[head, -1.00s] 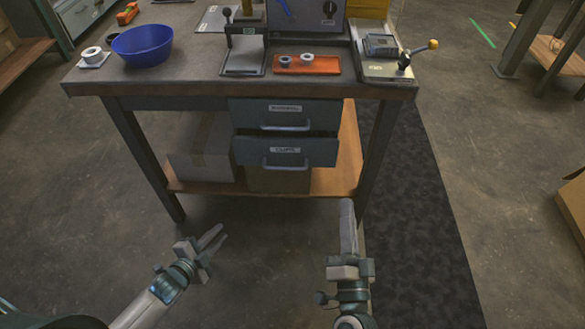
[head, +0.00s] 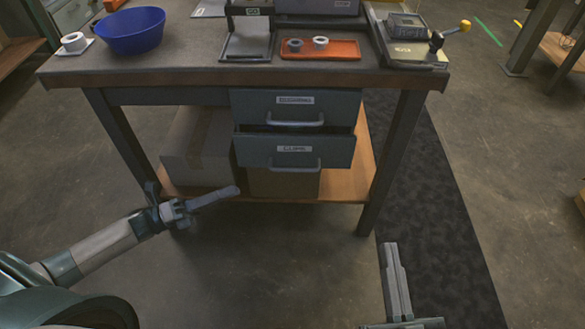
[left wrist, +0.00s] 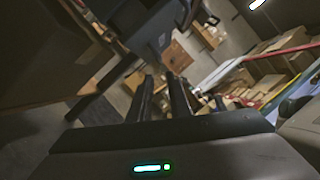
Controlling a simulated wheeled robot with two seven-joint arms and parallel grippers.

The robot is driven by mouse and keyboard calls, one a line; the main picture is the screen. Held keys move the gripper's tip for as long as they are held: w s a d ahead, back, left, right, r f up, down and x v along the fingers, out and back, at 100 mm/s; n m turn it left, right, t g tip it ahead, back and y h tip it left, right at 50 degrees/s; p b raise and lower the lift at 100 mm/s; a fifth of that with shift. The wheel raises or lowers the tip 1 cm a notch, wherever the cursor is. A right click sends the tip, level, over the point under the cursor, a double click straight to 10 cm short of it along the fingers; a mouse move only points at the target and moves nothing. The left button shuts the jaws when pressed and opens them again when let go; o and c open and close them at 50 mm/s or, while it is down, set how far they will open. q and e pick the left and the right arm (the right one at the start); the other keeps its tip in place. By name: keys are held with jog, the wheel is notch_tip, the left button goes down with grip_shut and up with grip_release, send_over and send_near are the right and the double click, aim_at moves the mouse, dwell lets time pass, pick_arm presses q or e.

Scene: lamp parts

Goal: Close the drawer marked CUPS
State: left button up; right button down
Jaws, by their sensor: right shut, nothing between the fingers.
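The lower drawer (head: 295,151) of the workbench has a small label that reads like CUPS, though the letters are blurred. It stands partly pulled out, with a dark gap above its front, and has a bar handle (head: 296,166). My left gripper (head: 232,191) is in front of the bench, low and to the left of this drawer, apart from it. The left wrist view shows its two fingers (left wrist: 162,85) spread with nothing between them. My right gripper (head: 391,246) is shut and empty, low at the right, in front of the bench's right leg.
The upper drawer (head: 295,105) looks closed. The bench top (head: 190,72) holds a blue bowl (head: 131,32), an orange tray (head: 342,50) with rings, and a lever device (head: 436,42). A cardboard box (head: 195,145) sits on the lower shelf (head: 345,182). The floor in front is clear.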

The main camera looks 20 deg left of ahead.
aim_at(291, 169)
pick_arm(q)
jog(key=x, duration=1.7)
jog(key=shift+w+d, duration=0.1)
jog(key=shift+w, duration=0.15)
grip_shut()
